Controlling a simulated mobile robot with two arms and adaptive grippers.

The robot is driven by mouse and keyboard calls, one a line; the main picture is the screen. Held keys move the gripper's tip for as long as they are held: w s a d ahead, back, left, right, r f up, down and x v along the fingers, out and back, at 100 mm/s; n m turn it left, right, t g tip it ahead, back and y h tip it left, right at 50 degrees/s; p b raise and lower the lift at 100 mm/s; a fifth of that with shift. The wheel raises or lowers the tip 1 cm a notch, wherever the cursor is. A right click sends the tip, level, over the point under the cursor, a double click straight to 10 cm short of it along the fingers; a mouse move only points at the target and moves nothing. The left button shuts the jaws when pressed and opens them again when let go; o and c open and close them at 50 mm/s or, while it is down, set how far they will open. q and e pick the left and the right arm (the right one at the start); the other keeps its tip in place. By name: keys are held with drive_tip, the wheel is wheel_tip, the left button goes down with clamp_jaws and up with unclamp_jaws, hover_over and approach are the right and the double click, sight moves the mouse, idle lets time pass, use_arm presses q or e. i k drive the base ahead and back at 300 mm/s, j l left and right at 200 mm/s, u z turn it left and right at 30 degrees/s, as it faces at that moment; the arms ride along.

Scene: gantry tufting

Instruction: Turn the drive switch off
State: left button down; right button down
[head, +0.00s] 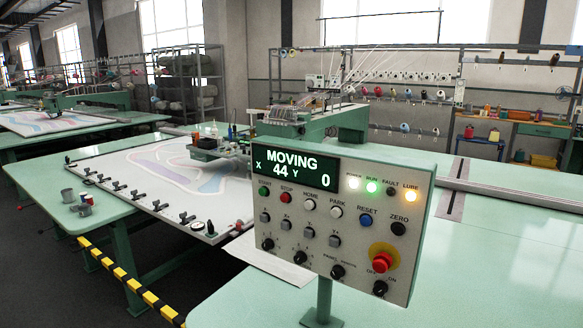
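The control panel (330,235) stands on a post in the middle of the view. A black rotary switch (380,288) marked OFF and ON sits at its lower right corner, below the red emergency stop button (382,262). I take it as the drive switch; which mark it points to is too small to tell. The display (295,170) reads MOVING, X 44, Y 0. The power, run and lube lamps are lit; the fault lamp (391,192) is dark. Neither of my grippers is in view.
A green table (480,270) lies right of and behind the panel. The tufting frame (135,180) with clamps is at the left, with cups (70,197) on its table edge. A yellow-black striped rail (130,283) runs along the floor side at lower left.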

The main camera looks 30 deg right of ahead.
sight(380, 288)
drive_tip(key=l+z, duration=0.15)
drive_tip(key=z, duration=1.1)
